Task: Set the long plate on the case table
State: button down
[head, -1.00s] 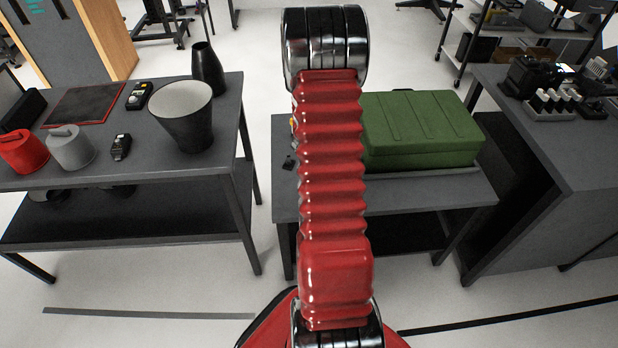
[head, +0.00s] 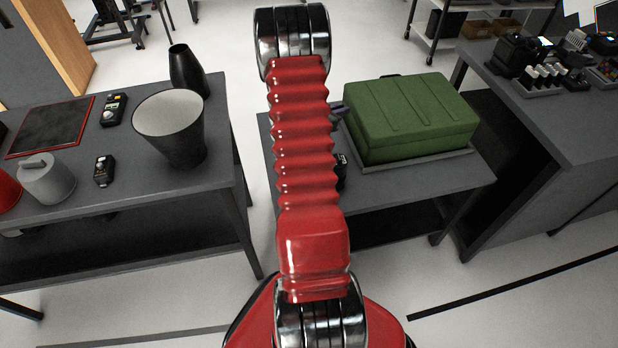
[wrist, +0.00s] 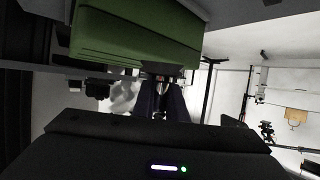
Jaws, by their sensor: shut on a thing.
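My gripper (wrist: 161,84) shows in the wrist view as two dark fingers close together beyond the dark wrist housing. A small pale and reddish bit shows at the fingertips. I take the held thing as the long plate, but it is mostly hidden and its shape cannot be made out. The case table (head: 400,196) is the low grey table at centre right in the head view. The green case (head: 410,112) stands on its right part and looms close above the fingers in the wrist view (wrist: 135,40). My red arm hides the table's left part and most of the gripper.
A thin grey base (head: 440,163) lies under the case. A small dark thing (head: 341,172) shows beside my arm. The left table (head: 215,160) carries a grey cone (head: 175,150), a dark vase (head: 186,72) and meters. A grey bench (head: 555,125) stands right. The case table's front strip looks clear.

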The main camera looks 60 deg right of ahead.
jog(key=shift+w+a+f, duration=0.1)
jog(key=shift+w, duration=0.15)
jog(key=shift+f, duration=0.25)
notch_tip(320, 180, down, 13)
jog(key=shift+f, duration=0.15)
dwell(0.4)
jog(key=shift+f, duration=2)
jog(key=shift+f, duration=0.35)
